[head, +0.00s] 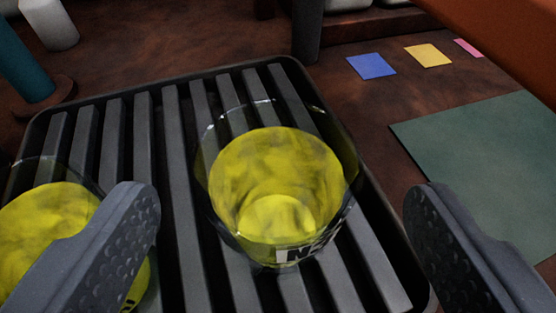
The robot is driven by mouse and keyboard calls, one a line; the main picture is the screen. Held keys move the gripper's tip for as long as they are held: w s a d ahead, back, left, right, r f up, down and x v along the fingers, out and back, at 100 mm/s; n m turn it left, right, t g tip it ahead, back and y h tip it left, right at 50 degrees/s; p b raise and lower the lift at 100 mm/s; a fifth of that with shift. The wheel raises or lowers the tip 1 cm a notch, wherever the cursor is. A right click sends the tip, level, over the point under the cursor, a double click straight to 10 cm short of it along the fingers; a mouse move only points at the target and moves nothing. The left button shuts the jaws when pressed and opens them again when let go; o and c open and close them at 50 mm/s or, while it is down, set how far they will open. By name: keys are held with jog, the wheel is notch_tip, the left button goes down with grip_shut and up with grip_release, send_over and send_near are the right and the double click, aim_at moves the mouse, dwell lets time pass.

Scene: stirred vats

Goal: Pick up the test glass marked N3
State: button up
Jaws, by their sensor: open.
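The test glass marked N3 (276,185) is a clear tumbler with yellow liquid. Its label reads "N" and a partly cut second character that looks like 3. It stands upright on a dark slatted rack (182,215) in the middle of the head view. My gripper (285,225) is open, with one grey studded finger left of the glass and the other to the right. Neither finger appears to touch the glass. The fingers' lower parts run out of the picture.
A second glass with yellow liquid (45,225) stands at the left, partly hidden behind my left finger. Blue (371,66), yellow (428,55) and pink (468,47) squares and a green mat (490,150) lie right of the rack. A teal post (22,60) and white container (50,24) stand back left.

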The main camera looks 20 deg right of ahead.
aim_at(278, 134)
jog(key=shift+r+b+x, duration=0.15)
jog(key=shift+b+x, duration=0.25)
jog(key=shift+x, duration=1.1)
jog(key=shift+r+b+x, duration=0.15)
jog(key=shift+b+x, duration=0.25)
jog(key=shift+x, duration=1.1)
jog(key=shift+w, duration=0.15)
jog(key=c, duration=1.1)
